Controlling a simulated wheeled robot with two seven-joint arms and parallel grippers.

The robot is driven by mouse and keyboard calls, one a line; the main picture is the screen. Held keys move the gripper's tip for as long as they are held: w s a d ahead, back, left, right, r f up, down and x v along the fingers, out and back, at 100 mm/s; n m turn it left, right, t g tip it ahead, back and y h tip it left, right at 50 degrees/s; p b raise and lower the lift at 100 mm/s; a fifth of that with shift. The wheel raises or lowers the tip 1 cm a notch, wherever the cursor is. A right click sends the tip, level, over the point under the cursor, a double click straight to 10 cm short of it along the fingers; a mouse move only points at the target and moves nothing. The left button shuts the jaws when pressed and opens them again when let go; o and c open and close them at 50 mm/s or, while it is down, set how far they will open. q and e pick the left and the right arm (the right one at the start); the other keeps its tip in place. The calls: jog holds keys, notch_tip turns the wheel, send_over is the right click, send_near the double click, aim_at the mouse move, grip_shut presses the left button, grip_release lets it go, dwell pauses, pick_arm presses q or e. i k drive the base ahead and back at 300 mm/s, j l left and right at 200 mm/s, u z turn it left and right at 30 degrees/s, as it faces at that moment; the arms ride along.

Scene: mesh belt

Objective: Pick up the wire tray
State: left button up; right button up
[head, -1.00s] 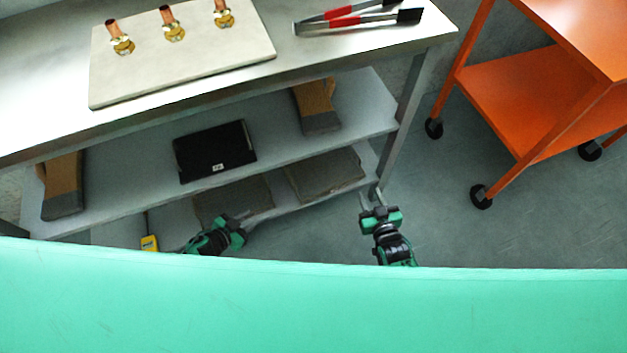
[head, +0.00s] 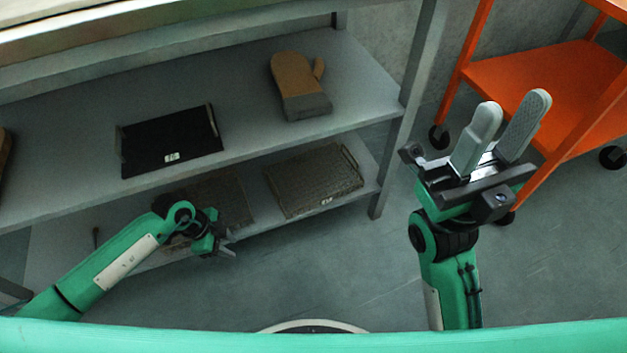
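A flat, brownish mesh tray (head: 318,182) with a raised end rail and a small white tag lies on the right part of the lower shelf; it looks like the wire tray. A second, darker mesh-like piece (head: 228,196) lies left of it, partly hidden by my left arm. My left gripper (head: 228,248) is low in front of the lower shelf, left of the tagged tray and apart from it. Its fingers are too small to tell open or shut. My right gripper (head: 514,106) is raised right of the shelves, fingers apart and empty.
On the shelf above lie a black tray (head: 170,140) with a white tag and a tan-and-grey glove (head: 298,88). An orange cart (head: 535,80) is behind my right gripper. The floor (head: 345,255) in front is clear.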

aim_at(303, 155)
jog(key=i+l+u, duration=0.2)
jog(key=l, duration=0.2)
jog(key=i+l+u, duration=0.2)
jog(key=l, duration=0.2)
jog(key=l+u, duration=0.15)
jog(key=l, duration=0.3)
jog(key=l+u, duration=0.2)
jog(key=l, duration=0.25)
jog(key=i, duration=0.2)
